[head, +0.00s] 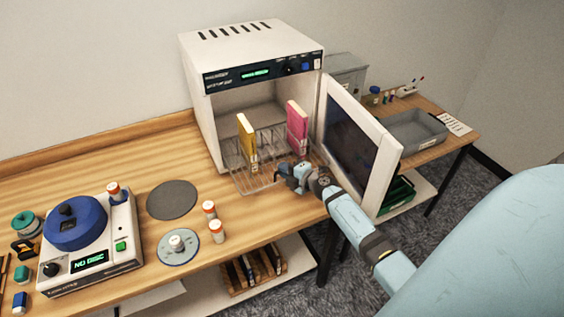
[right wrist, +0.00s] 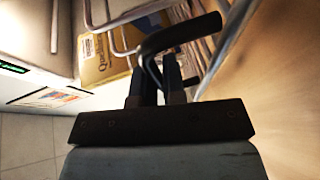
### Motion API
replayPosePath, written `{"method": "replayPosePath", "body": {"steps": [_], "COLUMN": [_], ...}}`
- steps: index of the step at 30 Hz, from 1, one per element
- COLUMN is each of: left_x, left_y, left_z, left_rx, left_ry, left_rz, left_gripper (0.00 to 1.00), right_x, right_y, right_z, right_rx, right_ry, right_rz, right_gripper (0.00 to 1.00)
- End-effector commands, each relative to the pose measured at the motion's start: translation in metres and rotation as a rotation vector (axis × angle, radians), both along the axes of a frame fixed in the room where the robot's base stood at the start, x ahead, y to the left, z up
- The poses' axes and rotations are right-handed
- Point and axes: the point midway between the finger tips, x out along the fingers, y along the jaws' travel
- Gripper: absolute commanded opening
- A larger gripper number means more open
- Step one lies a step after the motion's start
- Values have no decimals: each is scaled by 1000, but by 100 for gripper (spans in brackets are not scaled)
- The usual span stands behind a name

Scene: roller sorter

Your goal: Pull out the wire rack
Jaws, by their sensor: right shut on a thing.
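The wire rack (head: 256,178) sticks partly out of the front of the white cabinet (head: 208,128), whose door (head: 361,140) stands open to the right. A yellow book (head: 246,136) and a pink book (head: 297,128) stand upright on the rack. My right gripper (head: 290,173) is at the rack's front right edge. In the right wrist view its fingers (right wrist: 168,75) are shut on a dark bar, apparently the rack's handle (right wrist: 180,35). The rack's wires and part of the yellow book (right wrist: 105,58) show behind it. My left gripper is not in view.
On the bench left of the rack are a grey disc (head: 172,200), a small plate (head: 178,247), orange-capped vials (head: 216,231) and a machine with a blue lid (head: 75,223). A grey tray (head: 415,130) lies on the side table behind the open door.

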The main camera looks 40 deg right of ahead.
Motion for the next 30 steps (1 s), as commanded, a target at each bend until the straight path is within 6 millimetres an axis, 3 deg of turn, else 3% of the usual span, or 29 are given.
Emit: {"method": "replayPosePath", "body": {"steps": [13, 15, 17, 26, 30], "left_x": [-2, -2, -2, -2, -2], "left_y": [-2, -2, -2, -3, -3], "left_z": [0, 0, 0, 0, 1], "left_rx": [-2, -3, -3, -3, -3], "left_ry": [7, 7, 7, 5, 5], "left_rz": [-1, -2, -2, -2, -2], "left_gripper": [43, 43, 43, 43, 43], "right_x": [-3, -2, -3, -5, -21], "right_y": [0, 0, 0, 0, -3], "right_z": [0, 0, 0, 0, 2], "right_rx": [0, 0, 0, 0, -2], "right_ry": [0, 0, 0, 0, 2], "right_rz": [-1, -1, -1, -1, 0], "right_gripper": [0, 24, 34, 34, 34]}}
